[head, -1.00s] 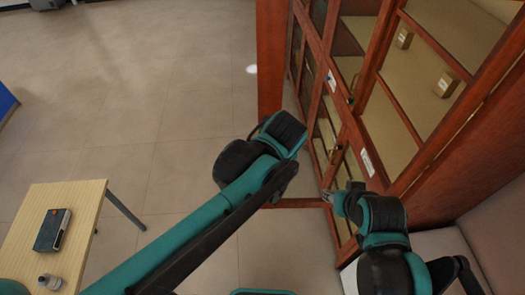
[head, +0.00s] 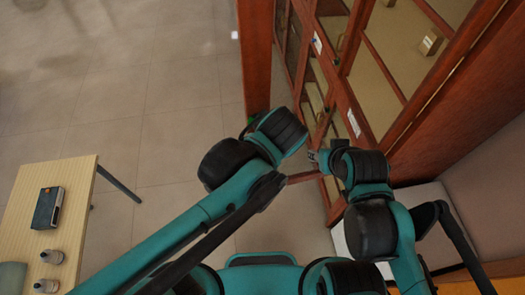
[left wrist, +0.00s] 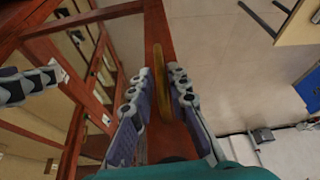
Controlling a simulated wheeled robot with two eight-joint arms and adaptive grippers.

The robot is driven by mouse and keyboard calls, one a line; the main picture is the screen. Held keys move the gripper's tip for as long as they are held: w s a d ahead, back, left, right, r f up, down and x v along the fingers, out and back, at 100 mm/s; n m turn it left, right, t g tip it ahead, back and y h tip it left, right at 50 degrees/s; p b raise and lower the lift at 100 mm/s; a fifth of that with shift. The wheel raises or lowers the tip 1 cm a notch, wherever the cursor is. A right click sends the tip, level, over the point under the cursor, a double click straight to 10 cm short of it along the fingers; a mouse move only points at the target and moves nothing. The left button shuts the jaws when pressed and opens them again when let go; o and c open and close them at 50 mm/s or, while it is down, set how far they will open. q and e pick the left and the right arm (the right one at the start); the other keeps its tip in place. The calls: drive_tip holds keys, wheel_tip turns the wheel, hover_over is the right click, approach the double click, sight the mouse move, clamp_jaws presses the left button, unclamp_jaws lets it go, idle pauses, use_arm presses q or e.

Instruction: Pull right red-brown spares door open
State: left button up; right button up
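A red-brown cabinet (head: 397,94) with glazed fronts stands at the upper right of the head view. A red-brown upright (head: 256,50), apparently the edge of a door swung out from it, stands left of the cabinet. My left gripper (head: 256,116) is at this upright, its fingers largely hidden in the head view. In the left wrist view its two fingers (left wrist: 160,92) are apart on either side of the upright and a yellowish strip (left wrist: 160,75); I cannot tell contact. My right gripper (head: 313,157) is by the cabinet front, fingers too small to read.
A light wooden table (head: 60,185) at the left holds a dark box (head: 48,207) and small bottles (head: 52,257). Open tiled floor lies between table and cabinet. A pale bench-like block (head: 430,205) stands right of my right arm.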

use_arm(q)
drive_tip(key=shift+o, duration=0.4)
drive_tip(key=v, duration=1.2)
drive_tip(key=w+a+f+m+t+h, duration=0.1)
drive_tip(key=w+a+f, duration=0.1)
drive_tip(key=a+f, duration=0.6)
drive_tip(key=w+a+f+m+t, duration=0.25)
drive_tip(key=a+f, duration=0.25)
drive_tip(key=a, duration=0.8)
wheel_tip(320, 180, down, 33)
drive_tip(key=b, duration=3.3)
drive_tip(key=shift+g, duration=0.35)
